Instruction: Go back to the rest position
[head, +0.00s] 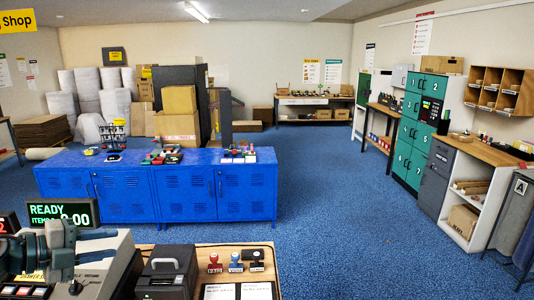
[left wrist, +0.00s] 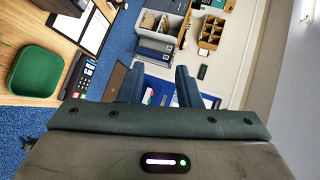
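My left gripper (head: 108,245) is at the lower left of the head view, above a grey counter machine. In the left wrist view its two dark fingers (left wrist: 160,86) stand apart with nothing seen between them. My right gripper shows in neither view.
A READY display (head: 62,213) stands close to my left arm. A black box-shaped device (head: 168,272) and stamps (head: 236,262) sit on the near counter. A blue cabinet (head: 155,190) stands beyond. Blue carpet (head: 330,215) is clear at right. The left wrist view shows a green tray (left wrist: 36,70).

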